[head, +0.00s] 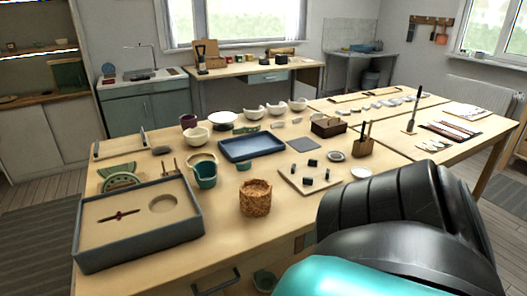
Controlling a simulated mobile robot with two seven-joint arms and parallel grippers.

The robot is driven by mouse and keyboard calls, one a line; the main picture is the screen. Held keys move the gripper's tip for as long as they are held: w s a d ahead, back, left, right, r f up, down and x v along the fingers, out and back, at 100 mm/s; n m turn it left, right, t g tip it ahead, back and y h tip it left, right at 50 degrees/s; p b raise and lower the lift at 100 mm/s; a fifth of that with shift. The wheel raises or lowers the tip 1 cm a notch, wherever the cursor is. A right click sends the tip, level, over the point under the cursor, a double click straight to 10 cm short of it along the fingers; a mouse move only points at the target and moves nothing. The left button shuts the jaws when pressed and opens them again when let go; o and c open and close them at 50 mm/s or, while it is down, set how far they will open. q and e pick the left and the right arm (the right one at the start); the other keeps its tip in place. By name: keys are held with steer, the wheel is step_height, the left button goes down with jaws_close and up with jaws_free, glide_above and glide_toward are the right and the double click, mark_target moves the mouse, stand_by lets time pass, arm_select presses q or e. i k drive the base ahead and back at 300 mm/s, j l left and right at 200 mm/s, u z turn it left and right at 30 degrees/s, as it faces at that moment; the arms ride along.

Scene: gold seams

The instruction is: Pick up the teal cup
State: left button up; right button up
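A teal cup (205,176) stands on the long wooden table, left of the table's middle and right of the grey tray. Its rim looks uneven, and a cream bowl-like piece is close behind it. A smaller teal piece (243,165) sits to its right; I cannot tell whether it is a separate cup or a fragment. A black and teal link of my own arm fills the lower right of the head view and hides part of the table's front. Neither gripper shows.
A grey tray (194,226) stands at the front left, a woven cork-coloured pot (255,190) in front right of the cup. A blue tray (251,147) lies behind it. A board (293,182) with small dark pieces lies right. Bare tabletop shows in front of the cup.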

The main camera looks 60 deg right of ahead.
mark_target(205, 172)
steer(key=z, duration=1.55)
